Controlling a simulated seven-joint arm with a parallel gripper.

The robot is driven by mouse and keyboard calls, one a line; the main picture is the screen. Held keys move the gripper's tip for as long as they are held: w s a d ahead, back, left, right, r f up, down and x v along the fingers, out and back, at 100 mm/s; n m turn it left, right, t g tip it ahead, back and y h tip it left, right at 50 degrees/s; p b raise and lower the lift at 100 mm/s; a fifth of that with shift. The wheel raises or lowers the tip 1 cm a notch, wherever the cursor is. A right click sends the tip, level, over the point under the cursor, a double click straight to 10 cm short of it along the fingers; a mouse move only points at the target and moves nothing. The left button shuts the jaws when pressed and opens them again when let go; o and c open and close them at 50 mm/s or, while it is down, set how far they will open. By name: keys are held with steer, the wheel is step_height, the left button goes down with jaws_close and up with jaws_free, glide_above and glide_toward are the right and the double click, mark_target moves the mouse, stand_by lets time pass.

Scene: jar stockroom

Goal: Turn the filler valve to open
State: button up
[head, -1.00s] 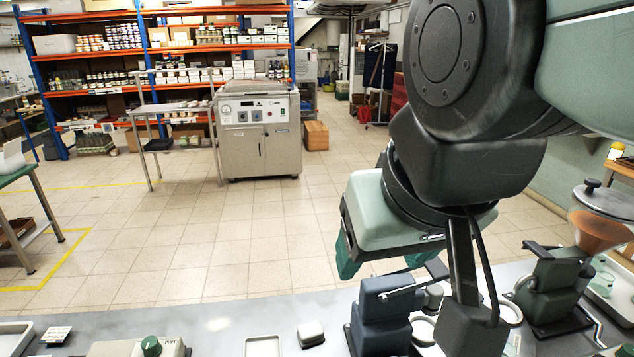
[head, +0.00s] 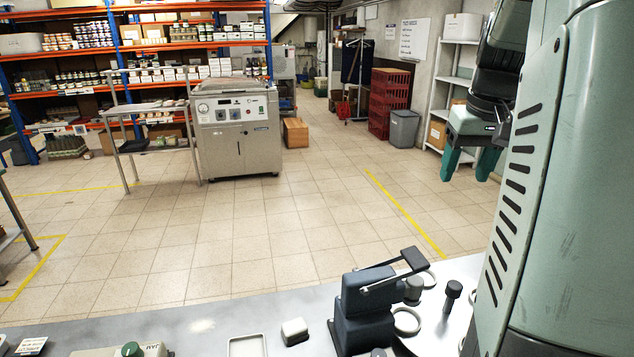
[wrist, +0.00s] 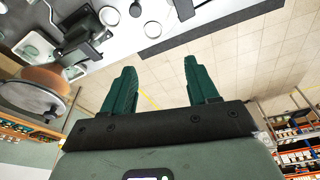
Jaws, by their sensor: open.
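In the head view my arm covers the filler's place. My gripper (head: 468,170) is at the upper right of the head view, fingers pointing down and apart. In the wrist view my gripper (wrist: 160,67) is open and empty, clear of the hopper and the machine, with the floor beyond the fingers.
A blue-grey lever press (head: 362,310) stands at the bench's front, with pale rings and a dark knobbed post (head: 451,296) to its right. Open floor lies beyond.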

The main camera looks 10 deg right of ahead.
steer(key=s+d+f+m+g, duration=0.1)
steer(key=s+d+f, duration=0.2)
steer(key=d+f, duration=0.45)
steer(key=s+d+f+m, duration=0.1)
steer(key=s+d+f, duration=0.3)
steer(key=d, duration=0.7)
steer(key=s+d+f+m+g, duration=0.1)
steer(key=s+d+f, duration=0.3)
steer(key=d, duration=0.6)
steer(key=s+d+f+m, duration=0.1)
steer(key=s+d+f, duration=0.45)
steer(key=f, duration=0.25)
steer(key=shift+y, duration=0.3)
steer(key=f, duration=0.7)
steer(key=s+f, duration=0.1)
steer(key=f, duration=0.2)
steer(key=shift+a+f, duration=0.15)
steer(key=shift+f, duration=0.25)
steer(key=shift+c, duration=0.4)
steer(key=c, duration=1)
